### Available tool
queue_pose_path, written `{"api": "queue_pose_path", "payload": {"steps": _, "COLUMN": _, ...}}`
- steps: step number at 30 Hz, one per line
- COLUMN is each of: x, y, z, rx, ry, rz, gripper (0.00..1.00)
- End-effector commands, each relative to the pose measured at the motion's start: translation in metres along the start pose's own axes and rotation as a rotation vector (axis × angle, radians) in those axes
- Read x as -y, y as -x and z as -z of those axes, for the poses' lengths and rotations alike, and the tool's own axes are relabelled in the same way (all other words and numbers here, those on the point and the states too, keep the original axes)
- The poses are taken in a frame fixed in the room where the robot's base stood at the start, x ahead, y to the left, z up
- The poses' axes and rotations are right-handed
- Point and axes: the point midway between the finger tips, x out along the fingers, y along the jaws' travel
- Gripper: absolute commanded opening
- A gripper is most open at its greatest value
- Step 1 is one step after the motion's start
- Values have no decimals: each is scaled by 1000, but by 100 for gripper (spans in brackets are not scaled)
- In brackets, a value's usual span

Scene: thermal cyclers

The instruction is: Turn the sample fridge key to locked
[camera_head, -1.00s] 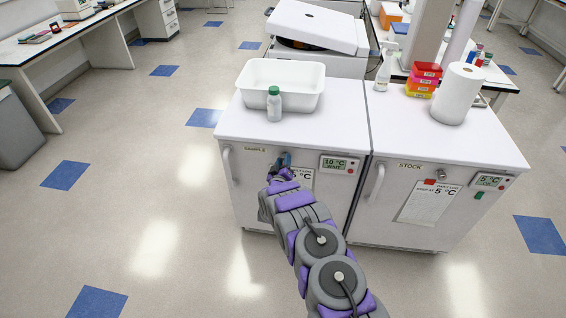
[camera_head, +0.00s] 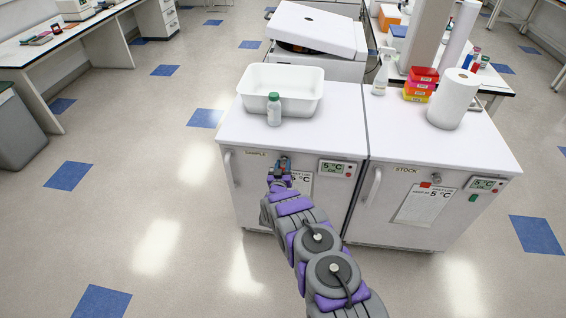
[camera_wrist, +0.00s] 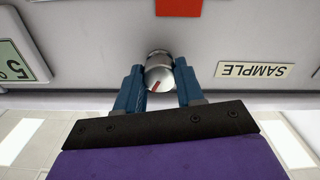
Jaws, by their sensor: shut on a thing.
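The sample fridge (camera_head: 246,200) is the left of two white fridges, and its door is shut. Its SAMPLE label (camera_head: 255,154) is at the upper left of the door and appears upside down in the wrist view (camera_wrist: 254,70). The fridge display (camera_head: 333,167) reads 5 °C.
The stock fridge (camera_head: 450,225) stands at the right, with its own lock and display. A white tub (camera_head: 255,92) and a green-capped bottle (camera_head: 274,110) stand on the sample fridge. A paper roll (camera_head: 453,100) stands on the stock fridge.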

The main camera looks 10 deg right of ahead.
Motion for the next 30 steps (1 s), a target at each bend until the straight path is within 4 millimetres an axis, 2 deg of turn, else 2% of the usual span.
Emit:
{"api": "queue_pose_path", "payload": {"steps": 18, "x": 0, "y": 1, "z": -1, "rx": 6, "ry": -588, "rz": 2, "gripper": 7}}
{"api": "queue_pose_path", "payload": {"steps": 30, "x": 0, "y": 2, "z": -4, "rx": 7, "ry": -918, "rz": 0, "gripper": 7}}
